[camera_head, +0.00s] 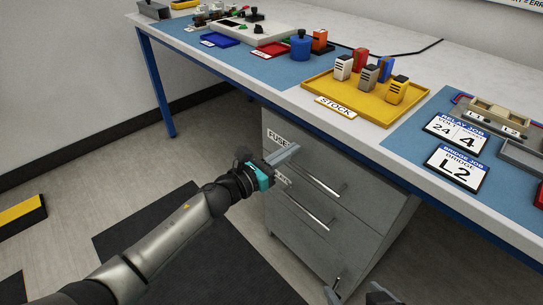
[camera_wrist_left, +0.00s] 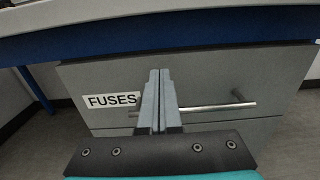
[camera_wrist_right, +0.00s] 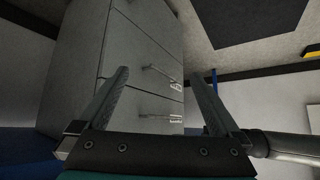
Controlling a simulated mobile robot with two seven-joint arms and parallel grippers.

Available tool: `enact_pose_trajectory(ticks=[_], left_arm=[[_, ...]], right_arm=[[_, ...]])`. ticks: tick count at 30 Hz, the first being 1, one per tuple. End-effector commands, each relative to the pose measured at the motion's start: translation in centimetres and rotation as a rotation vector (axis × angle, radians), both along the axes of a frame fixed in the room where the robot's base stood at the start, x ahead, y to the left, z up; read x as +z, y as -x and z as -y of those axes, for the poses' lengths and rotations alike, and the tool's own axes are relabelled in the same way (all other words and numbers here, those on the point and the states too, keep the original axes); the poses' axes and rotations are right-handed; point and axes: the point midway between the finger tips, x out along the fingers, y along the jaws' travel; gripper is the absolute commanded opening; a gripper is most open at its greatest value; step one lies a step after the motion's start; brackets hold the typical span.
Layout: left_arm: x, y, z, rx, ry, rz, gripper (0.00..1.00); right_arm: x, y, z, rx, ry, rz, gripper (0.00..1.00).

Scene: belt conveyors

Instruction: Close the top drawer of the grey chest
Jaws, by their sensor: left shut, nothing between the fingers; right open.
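The grey chest (camera_head: 345,238) stands under the blue-edged bench. Its top drawer (camera_head: 328,163), labelled FUSES, has a bar handle (camera_head: 314,184); no open interior or clear gap shows. In the left wrist view the top drawer (camera_wrist_left: 220,77) fills the middle, with its handle (camera_wrist_left: 215,106) running behind my fingers. My left gripper (camera_head: 292,152) is shut and empty in front of this drawer, beside the label; I cannot tell whether it touches. My right gripper (camera_head: 352,298) is open and empty, low at the bottom edge. The chest front (camera_wrist_right: 140,65) also shows between its fingers in the right wrist view.
The bench top (camera_head: 385,153) overhangs the chest and carries a yellow STOCK tray (camera_head: 318,99) with several coloured blocks. A lower drawer handle (camera_head: 303,211) sticks out below. A dark mat (camera_head: 190,255) lies on the floor; open floor is left of the chest.

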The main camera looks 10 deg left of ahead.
Motion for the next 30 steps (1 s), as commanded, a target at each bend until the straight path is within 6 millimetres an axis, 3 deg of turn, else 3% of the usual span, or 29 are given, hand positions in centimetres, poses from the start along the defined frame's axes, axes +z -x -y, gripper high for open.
enact_pose_trajectory(ticks=[15,21,30], left_arm=[[-0.1,6.4,-5.1,0.0,-0.002,-0.004,0.0],[-0.1,7.7,-6.1,-0.001,0.0,-0.002,0.0],[0.0,7.9,-6.4,0.014,0.025,-0.016,0.0]], right_arm=[[0.9,3.3,3.7,-0.054,0.112,-0.26,1.0],[1.0,3.9,4.2,-0.064,0.127,-0.301,1.0],[1.0,4.0,4.3,-0.067,0.129,-0.311,1.0]])
